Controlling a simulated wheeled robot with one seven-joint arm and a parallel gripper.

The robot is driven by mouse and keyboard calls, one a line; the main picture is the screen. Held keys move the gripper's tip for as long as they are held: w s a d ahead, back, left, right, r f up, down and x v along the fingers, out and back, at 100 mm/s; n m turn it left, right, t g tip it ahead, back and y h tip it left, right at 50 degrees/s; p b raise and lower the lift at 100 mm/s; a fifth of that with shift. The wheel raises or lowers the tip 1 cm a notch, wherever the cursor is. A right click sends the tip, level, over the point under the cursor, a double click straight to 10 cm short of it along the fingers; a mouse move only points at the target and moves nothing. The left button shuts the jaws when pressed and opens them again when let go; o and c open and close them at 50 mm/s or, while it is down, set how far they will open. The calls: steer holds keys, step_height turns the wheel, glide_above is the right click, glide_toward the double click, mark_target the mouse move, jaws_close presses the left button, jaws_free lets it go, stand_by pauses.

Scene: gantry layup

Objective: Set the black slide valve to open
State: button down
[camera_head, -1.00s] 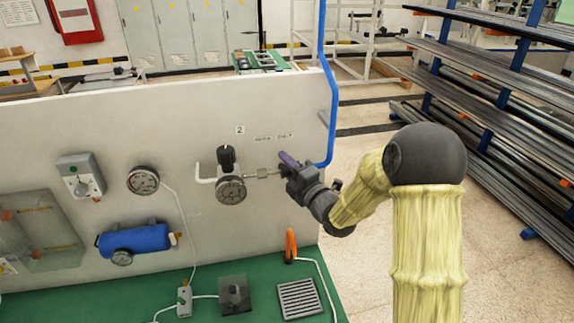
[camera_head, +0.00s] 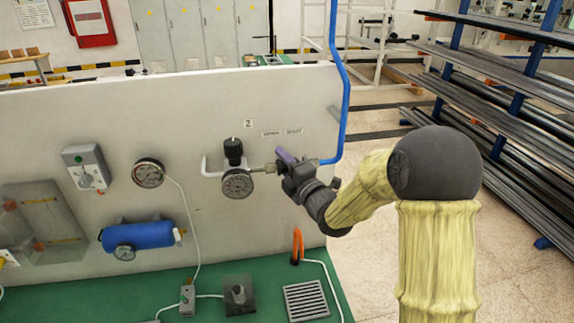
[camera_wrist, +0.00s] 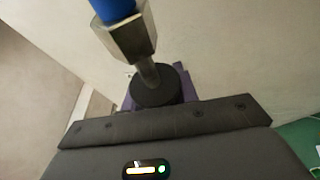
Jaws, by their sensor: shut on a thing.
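The black slide valve (camera_wrist: 155,88) shows in the wrist view as a round black sleeve below a metal hex fitting (camera_wrist: 130,38) with a blue hose end. My gripper (camera_head: 286,160) is at the valve's place in the pipe line, right of the lower gauge. Its purple fingers (camera_wrist: 127,103) lie on both sides of the black sleeve, and it is shut on it. In the head view my gripper hides most of the valve. Small labels (camera_head: 281,132) are on the panel above it; their words are too small to read surely.
The black-knobbed regulator (camera_head: 233,151) and its gauge (camera_head: 237,184) sit just left of my gripper. The blue pipe (camera_head: 341,90) rises at the panel's right edge. An orange-handled tool (camera_head: 298,246) stands on the green bench below.

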steer(key=shift+s+a+f, duration=0.1)
steer(key=shift+s+a, duration=0.05)
steer(key=shift+a, duration=0.05)
steer(key=c, duration=1.1)
jaws_free()
steer(key=shift+a, duration=0.15)
steer(key=shift+d, duration=0.25)
steer(key=b+v, duration=0.7)
steer(key=v, duration=1)
steer(key=shift+s, duration=0.15)
